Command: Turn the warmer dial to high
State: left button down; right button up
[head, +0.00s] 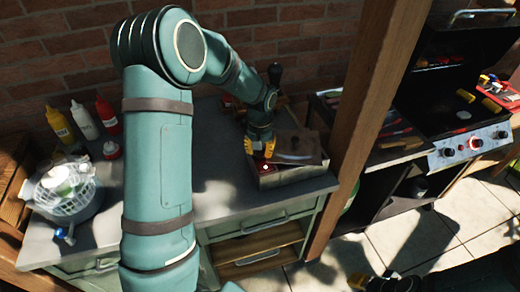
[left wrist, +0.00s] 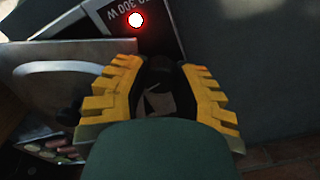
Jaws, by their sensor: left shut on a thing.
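The warmer (head: 292,172) is a low metal box with a lid, near the front right of the grey counter. Its red light (head: 265,167) is lit; the light (left wrist: 136,19) also glows in the left wrist view on a black panel marked 300 W. My left gripper (head: 260,146) reaches down at the warmer's left end. In the left wrist view its yellow fingers (left wrist: 160,92) are closed around the black dial (left wrist: 160,70). The dial's pointer and marks cannot be read. My right gripper (head: 372,283) shows only partly at the bottom edge.
Sauce bottles (head: 83,121) and a white basket (head: 65,190) with crockery stand at the counter's left. A wooden post (head: 360,110) rises right of the warmer. Beyond it is a grill (head: 470,148) with its own knobs.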

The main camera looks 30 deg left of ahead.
pick_arm(q)
jog(key=m, duration=0.3)
jog(key=shift+m, duration=2.2)
jog(key=shift+f, duration=0.1)
jog(key=c, duration=0.6)
grip_release()
jog(key=shift+c, duration=0.2)
notch_tip(320, 180, up, 12)
